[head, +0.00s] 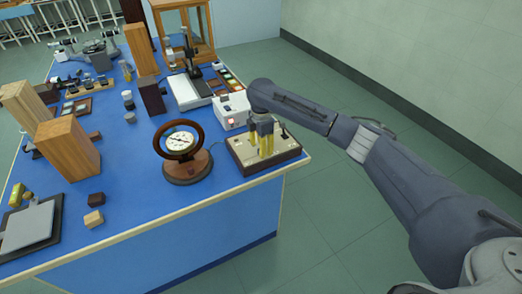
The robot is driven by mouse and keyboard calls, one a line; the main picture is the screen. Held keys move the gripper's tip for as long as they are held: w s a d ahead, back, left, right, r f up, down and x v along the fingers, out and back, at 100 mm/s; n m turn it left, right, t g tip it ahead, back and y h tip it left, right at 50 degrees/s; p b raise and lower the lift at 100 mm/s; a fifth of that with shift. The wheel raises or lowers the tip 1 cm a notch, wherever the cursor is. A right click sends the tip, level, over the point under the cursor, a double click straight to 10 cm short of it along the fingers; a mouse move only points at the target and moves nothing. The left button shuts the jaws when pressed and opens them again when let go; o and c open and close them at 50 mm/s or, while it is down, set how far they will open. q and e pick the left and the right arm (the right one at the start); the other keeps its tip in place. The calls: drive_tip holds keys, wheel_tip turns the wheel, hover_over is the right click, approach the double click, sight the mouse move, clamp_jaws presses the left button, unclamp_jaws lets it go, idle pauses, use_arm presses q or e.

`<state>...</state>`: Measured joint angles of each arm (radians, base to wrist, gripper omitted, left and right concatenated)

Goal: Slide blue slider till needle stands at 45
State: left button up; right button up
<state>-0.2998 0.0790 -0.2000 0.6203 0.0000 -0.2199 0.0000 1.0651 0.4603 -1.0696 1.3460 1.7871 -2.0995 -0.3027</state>
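A round dial (180,142) with a white face and a dark needle stands in a brown ring on a round wooden base (187,168). Its scale numbers are too small to read. To its right, a wooden board with a pale top (287,147) sits at the table's right corner. My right gripper (262,150) points down over this board, with yellowish finger-like parts reaching close to its top. A blue slider cannot be made out; the gripper may hide it. Whether the fingers are open or shut is unclear. My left gripper is not in view.
A white box with a red light (232,110) stands just behind the board. Wooden blocks (67,148), small cubes (94,218) and a grey plate (28,228) lie at left. The blue tabletop (140,195) in front of the dial is clear.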

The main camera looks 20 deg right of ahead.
drive_tip(key=shift+f, duration=0.8)
drive_tip(key=shift+c, duration=0.5)
clamp_jaws()
